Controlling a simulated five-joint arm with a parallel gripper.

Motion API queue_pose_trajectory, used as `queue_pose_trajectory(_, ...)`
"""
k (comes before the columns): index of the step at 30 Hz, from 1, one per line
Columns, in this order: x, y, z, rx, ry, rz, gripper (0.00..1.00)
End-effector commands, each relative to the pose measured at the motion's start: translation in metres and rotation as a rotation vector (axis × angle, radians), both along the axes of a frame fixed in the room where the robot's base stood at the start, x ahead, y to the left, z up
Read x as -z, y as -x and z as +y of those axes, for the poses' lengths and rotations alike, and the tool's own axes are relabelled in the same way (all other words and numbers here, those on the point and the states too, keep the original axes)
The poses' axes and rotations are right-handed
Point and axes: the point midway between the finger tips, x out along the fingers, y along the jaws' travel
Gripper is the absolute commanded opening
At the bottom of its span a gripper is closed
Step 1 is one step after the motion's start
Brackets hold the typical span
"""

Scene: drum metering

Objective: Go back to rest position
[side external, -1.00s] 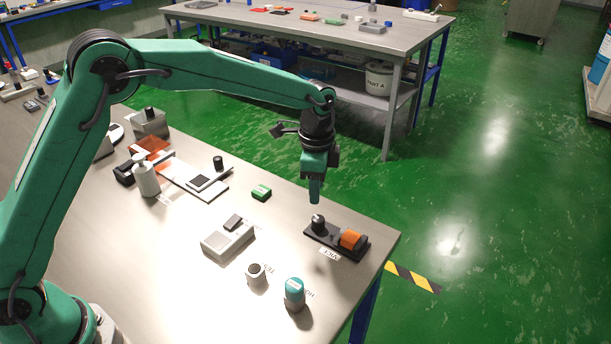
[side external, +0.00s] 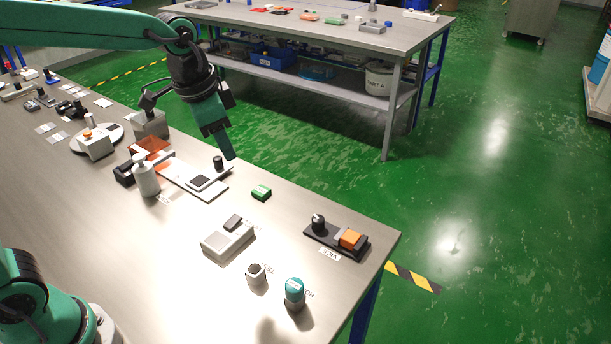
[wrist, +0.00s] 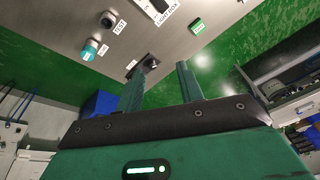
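My gripper (side external: 228,157) hangs tilted above the far edge of the near table in the side view, above and just right of a short black knob (side external: 218,162) on a white board. In the wrist view its two green fingers (wrist: 160,85) stand apart, with nothing between them. A black base (side external: 322,241) with a round knob (side external: 318,222) and an orange block (side external: 350,238) sits at the table's right corner, well away from my gripper.
A grey box (side external: 228,240), a green block (side external: 261,193), a teal-topped button (side external: 294,290) and a grey button (side external: 256,273) stand on the near table. Another table (side external: 300,22) lies behind. The air above the table's right part is clear.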

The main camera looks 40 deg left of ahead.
Motion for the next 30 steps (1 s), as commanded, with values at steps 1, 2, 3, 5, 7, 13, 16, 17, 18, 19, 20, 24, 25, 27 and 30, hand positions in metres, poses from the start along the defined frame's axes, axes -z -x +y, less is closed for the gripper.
queue_pose_trajectory(1, -0.005, 0.01, 0.006, -0.03, 0.007, -0.015, 0.37)
queue_pose_trajectory(2, -0.006, 0.016, 0.009, -0.049, 0.013, -0.023, 0.37)
queue_pose_trajectory(3, -0.008, 0.023, 0.012, -0.072, 0.019, -0.032, 0.37)
queue_pose_trajectory(5, -0.011, 0.034, 0.017, -0.108, 0.029, -0.048, 0.37)
queue_pose_trajectory(7, -0.013, 0.048, 0.023, -0.15, 0.04, -0.064, 0.37)
queue_pose_trajectory(13, -0.014, 0.085, 0.038, -0.27, 0.077, -0.113, 0.37)
queue_pose_trajectory(16, -0.012, 0.103, 0.044, -0.328, 0.096, -0.138, 0.37)
queue_pose_trajectory(17, -0.011, 0.108, 0.046, -0.347, 0.102, -0.145, 0.37)
queue_pose_trajectory(18, -0.01, 0.115, 0.048, -0.37, 0.109, -0.155, 0.37)
queue_pose_trajectory(19, -0.008, 0.12, 0.05, -0.387, 0.115, -0.161, 0.37)
queue_pose_trajectory(20, -0.007, 0.125, 0.051, -0.403, 0.12, -0.168, 0.37)
queue_pose_trajectory(24, -0.001, 0.143, 0.057, -0.468, 0.144, -0.196, 0.37)
queue_pose_trajectory(25, 0.001, 0.146, 0.057, -0.479, 0.147, -0.201, 0.37)
queue_pose_trajectory(27, 0.003, 0.152, 0.059, -0.499, 0.154, -0.208, 0.37)
queue_pose_trajectory(30, 0.005, 0.156, 0.06, -0.516, 0.161, -0.215, 0.37)
